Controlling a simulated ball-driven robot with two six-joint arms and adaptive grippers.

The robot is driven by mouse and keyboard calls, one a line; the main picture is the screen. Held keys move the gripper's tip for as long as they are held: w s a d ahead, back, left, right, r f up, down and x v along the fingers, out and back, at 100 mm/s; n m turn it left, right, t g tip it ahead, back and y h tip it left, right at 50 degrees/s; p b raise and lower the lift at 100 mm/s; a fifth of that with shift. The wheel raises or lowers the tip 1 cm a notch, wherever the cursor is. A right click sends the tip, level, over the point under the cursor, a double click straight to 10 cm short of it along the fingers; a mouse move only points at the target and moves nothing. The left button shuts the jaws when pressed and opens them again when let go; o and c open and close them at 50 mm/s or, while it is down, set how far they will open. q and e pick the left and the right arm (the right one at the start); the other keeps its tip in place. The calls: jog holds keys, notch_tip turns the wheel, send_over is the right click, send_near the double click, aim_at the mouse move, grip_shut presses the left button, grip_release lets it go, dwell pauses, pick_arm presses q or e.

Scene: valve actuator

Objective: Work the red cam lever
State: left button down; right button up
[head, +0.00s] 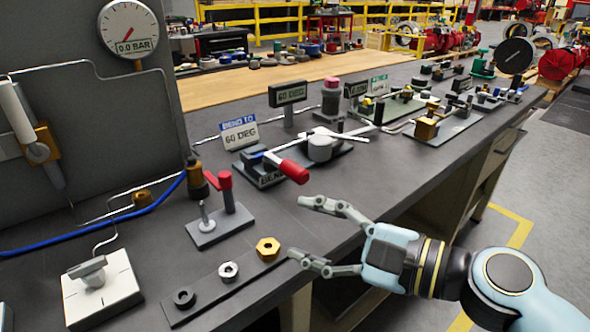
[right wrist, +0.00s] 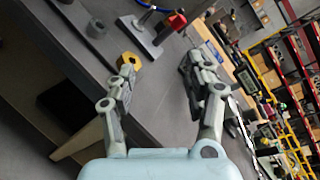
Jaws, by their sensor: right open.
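The red cam lever (head: 226,190) stands upright on a small grey base plate (head: 221,228) beside a short metal stud, left of centre in the head view. Its red top also shows at the top of the right wrist view (right wrist: 176,21). My right gripper (head: 306,228) is open and empty, over the bench's front edge, to the right of the lever and apart from it. Its two fingers are spread in the right wrist view (right wrist: 158,68), with the lever beyond them. My left gripper is not in view.
A brass hex nut (head: 268,248) sits on a dark strip with two other rings, near my lower finger. A bender with a red handle (head: 294,171) lies just beyond my upper finger. A white valve block (head: 101,292) and a gauge panel (head: 90,130) stand left.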

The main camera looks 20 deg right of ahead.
aim_at(305, 177)
jog(key=w+d+m+t+h, duration=0.1)
jog(key=d+m, duration=0.1)
jog(key=m, duration=0.2)
jog(key=w+d+m+t+h, duration=0.1)
jog(key=w+d+m, duration=0.1)
jog(key=m, duration=0.2)
jog(key=w+d+m+t+h, duration=0.1)
jog(key=w+d+m+t, duration=0.1)
jog(key=m, duration=0.2)
jog(key=shift+w+d+f+m+h, duration=0.1)
jog(key=shift+w+f+m+h, duration=0.05)
jog(key=shift+m+h, duration=0.2)
jog(key=shift+w, duration=0.35)
jog(key=p+x, duration=0.1)
jog(key=x, duration=0.9)
jog(key=shift+p, duration=0.4)
grip_shut()
